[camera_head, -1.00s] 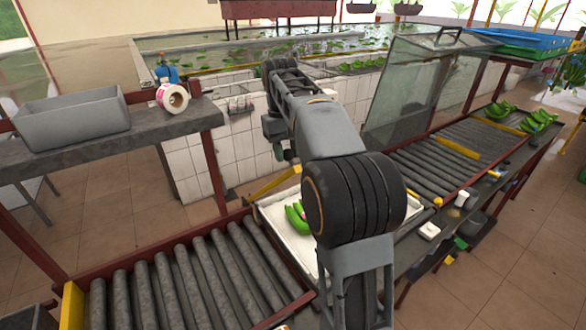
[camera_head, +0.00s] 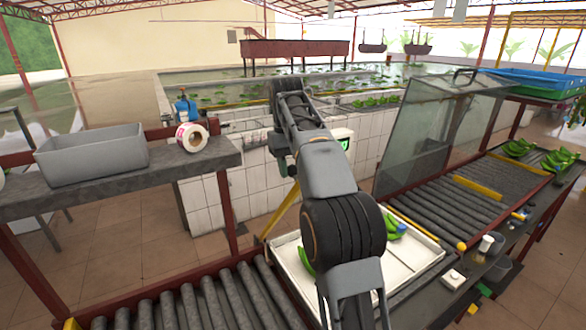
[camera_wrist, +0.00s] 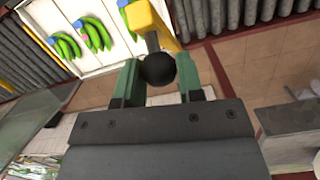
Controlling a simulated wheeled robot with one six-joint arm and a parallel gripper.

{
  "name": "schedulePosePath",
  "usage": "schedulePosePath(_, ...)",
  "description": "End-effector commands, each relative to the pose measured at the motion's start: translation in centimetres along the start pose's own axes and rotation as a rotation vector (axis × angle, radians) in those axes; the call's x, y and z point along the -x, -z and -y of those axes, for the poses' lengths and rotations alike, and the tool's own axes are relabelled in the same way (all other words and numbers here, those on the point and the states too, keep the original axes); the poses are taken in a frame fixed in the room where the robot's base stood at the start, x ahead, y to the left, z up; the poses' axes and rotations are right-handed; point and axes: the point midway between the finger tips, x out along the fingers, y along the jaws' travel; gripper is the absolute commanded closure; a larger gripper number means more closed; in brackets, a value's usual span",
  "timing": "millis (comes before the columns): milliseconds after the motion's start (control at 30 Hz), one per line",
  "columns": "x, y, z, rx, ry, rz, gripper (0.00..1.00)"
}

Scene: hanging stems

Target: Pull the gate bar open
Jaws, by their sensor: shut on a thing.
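The gate bar is the yellow bar (camera_wrist: 150,22) beside the white tray in the wrist view, with a round black knob (camera_wrist: 158,70) at its near end. My gripper (camera_wrist: 160,74) is shut on this knob, with one green finger on each side. In the head view a slim yellow bar (camera_head: 283,211) slants up at the tray's left corner, by my forearm. My arm hides part of that area, and the grip on the knob is not clear there.
The white tray (camera_head: 408,276) holds green banana clusters. Roller conveyors run at the front (camera_head: 190,308) and right (camera_head: 445,210). A clear tilted panel (camera_head: 435,135) stands at right. A shelf at left holds a grey bin (camera_head: 92,155) and a label roll (camera_head: 192,137).

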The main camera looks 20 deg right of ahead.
Motion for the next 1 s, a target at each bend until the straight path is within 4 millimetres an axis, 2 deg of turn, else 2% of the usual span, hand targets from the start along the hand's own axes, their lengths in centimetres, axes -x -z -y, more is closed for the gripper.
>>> schedulePosePath(100, -0.31, 0.23, 0.14, 0.003, 0.003, 0.000, 1.00)
schedulePosePath(133, -0.32, 0.23, 0.14, 0.003, 0.003, 0.001, 0.64)
schedulePosePath(367, -0.19, 0.11, 0.03, 0.001, 0.002, 0.001, 0.42)
schedulePosePath(1000, -0.63, -0.52, -0.08, 0.001, 0.000, 0.001, 0.41)
